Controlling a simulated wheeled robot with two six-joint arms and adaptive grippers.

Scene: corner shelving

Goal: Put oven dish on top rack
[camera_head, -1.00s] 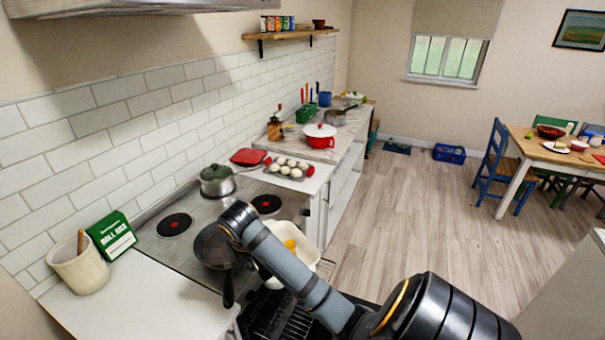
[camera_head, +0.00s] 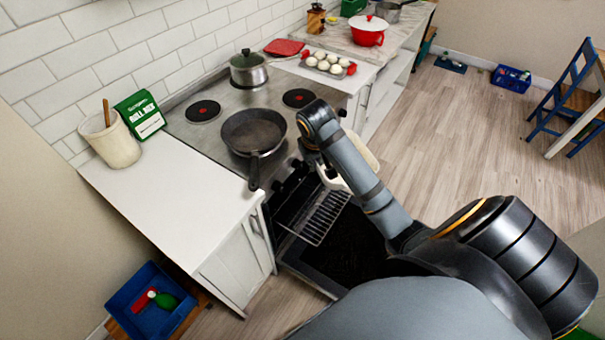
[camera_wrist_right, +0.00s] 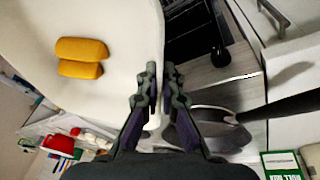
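The oven dish (camera_wrist_right: 110,110) is white, with two orange-yellow pieces inside. In the head view the dish (camera_head: 364,153) is mostly hidden behind my right arm, and only part of its pale edge shows. My right gripper (camera_wrist_right: 161,72) has its fingers on either side of the dish wall, closed on it, and holds it up in front of the stove. The oven below the stove is open, its dark door (camera_head: 345,255) lowered. A wire rack (camera_head: 320,217) shows at the opening, below and left of the dish. My left gripper is not in view.
A frying pan (camera_head: 254,132) sits on the stove, its handle reaching over the front edge. A lidded pot (camera_head: 248,69) stands behind it. White counters flank the stove. A blue crate (camera_head: 150,300) is on the lower left.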

